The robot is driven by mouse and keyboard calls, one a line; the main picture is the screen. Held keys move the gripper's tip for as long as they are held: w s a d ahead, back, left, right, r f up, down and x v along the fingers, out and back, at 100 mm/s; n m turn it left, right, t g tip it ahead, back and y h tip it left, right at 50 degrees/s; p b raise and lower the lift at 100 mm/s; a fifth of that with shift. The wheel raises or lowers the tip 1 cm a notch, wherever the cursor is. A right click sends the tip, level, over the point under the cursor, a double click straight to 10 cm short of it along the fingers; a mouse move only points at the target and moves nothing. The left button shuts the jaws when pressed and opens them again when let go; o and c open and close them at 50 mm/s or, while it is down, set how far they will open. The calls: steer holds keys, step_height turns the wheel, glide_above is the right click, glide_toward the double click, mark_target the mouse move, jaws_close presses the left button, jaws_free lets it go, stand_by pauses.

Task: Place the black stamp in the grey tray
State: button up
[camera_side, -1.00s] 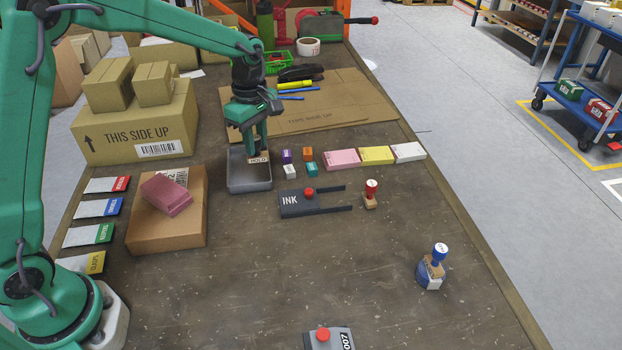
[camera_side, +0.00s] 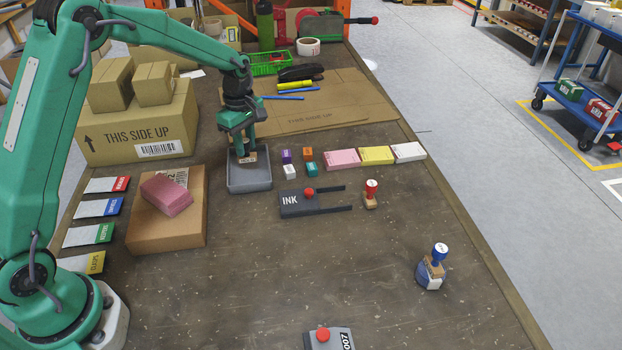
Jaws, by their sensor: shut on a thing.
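The grey tray (camera_side: 250,180) sits on the table left of the middle. My gripper (camera_side: 243,150) points down at the tray's far end and is shut on a small stamp (camera_side: 247,158). Only the stamp's light base with dark lettering shows clearly; its upper part is hidden between the fingers. The stamp is within the tray's outline in the picture. I cannot tell whether it touches the tray floor or hangs just above it.
Small coloured blocks (camera_side: 307,154) and an ink pad (camera_side: 297,203) lie right of the tray. A red-topped stamp (camera_side: 371,194) and a blue-topped stamp (camera_side: 434,268) stand farther right. A cardboard box (camera_side: 150,225) is to the left. The near table is mostly clear.

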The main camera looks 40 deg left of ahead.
mark_target(246, 152)
steer(key=shift+f, duration=1.5)
steer(key=shift+f, duration=0.1)
steer(key=o, duration=1)
step_height(246, 152, up, 12)
steer(key=shift+r, duration=0.1)
